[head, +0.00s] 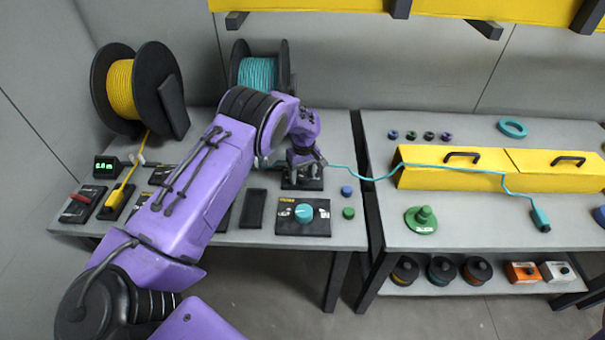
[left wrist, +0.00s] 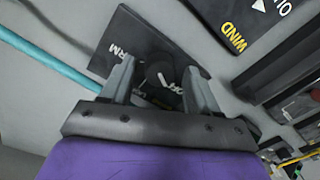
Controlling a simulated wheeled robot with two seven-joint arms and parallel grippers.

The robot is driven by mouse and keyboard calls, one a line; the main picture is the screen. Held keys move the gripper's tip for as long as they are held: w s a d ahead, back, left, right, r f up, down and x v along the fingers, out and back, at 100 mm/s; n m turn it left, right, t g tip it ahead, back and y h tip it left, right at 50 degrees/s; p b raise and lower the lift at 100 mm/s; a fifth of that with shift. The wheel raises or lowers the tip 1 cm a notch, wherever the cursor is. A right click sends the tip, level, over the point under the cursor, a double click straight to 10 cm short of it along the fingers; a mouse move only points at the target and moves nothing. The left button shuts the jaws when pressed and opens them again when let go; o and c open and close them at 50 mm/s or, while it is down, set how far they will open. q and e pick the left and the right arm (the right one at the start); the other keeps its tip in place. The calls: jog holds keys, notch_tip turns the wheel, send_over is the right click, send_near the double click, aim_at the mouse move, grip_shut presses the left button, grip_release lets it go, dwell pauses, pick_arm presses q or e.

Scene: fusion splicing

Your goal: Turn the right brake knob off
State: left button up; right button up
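My left gripper (head: 305,170) is over a small black panel (head: 289,184) at the back of the left table, behind the panel with the teal knob (head: 304,213). In the left wrist view the left gripper (left wrist: 160,82) is open, its two grey fingers apart. A round black knob (left wrist: 158,73) sits between the fingertips on the black panel (left wrist: 125,40). I cannot tell whether the fingers touch it. The panel's white lettering is partly hidden, so the knob's setting is unclear. My right gripper is not in view.
A teal cable (head: 350,172) runs from the teal spool (head: 257,72) past the gripper to the yellow cases (head: 455,168) on the right table. Blue (head: 346,190) and green (head: 348,212) buttons lie right of the knob panels. A yellow spool (head: 122,90) stands at the left.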

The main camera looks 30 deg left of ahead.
aim_at(303, 176)
pick_arm(q)
jog(key=shift+r, duration=0.1)
notch_tip(303, 176, up, 10)
jog(key=b, duration=0.2)
jog(key=shift+w+r, duration=0.15)
jog(key=shift+d, duration=0.1)
